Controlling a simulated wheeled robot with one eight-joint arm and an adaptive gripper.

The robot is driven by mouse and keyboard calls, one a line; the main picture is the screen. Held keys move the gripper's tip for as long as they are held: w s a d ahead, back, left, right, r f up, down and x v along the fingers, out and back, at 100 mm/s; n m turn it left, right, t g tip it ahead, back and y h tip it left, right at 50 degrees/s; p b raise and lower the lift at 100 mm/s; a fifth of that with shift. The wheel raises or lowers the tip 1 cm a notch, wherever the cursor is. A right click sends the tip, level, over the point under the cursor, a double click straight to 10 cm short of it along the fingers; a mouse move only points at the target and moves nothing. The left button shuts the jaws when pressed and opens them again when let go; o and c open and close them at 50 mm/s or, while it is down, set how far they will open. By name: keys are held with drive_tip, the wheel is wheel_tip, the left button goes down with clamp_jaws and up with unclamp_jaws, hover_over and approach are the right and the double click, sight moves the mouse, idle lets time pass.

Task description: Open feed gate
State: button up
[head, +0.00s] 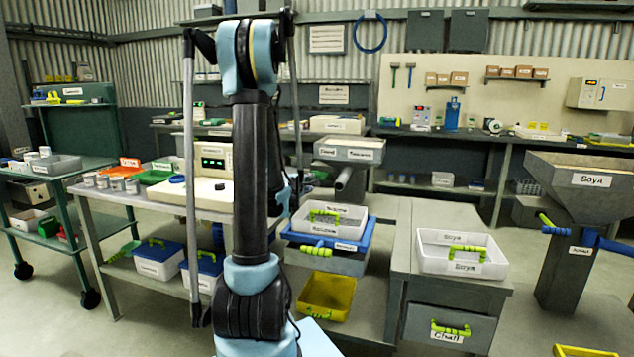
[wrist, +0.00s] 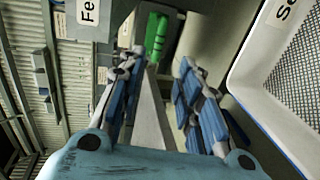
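My gripper (wrist: 163,75) shows in the wrist view with its two blue-padded fingers apart and nothing held between them. A bright green handle (wrist: 158,36) lies just past the fingertips, nearer the left finger; I cannot tell whether they touch. A grey part with a label starting "Fe" (wrist: 92,12) is at the upper left of that view. In the head view my arm stands in the middle and my gripper cannot be made out. A grey hopper with two labels (head: 349,150) is right of the arm, partly hidden. The Soya hopper (head: 573,172) stands at the right, with a green-ended lever (head: 545,219).
A white mesh tray (wrist: 264,108) is close on the right in the wrist view. In the head view, white trays with green handles (head: 330,221) (head: 462,254) sit on the benches, and a yellow bin (head: 326,296) is below. A scale (head: 205,172) stands on the left table.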

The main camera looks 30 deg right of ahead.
drive_tip(key=x, duration=1.5)
drive_tip(key=shift+w+f, duration=0.1)
drive_tip(key=shift+f, duration=0.05)
drive_tip(key=shift+c, duration=0.2)
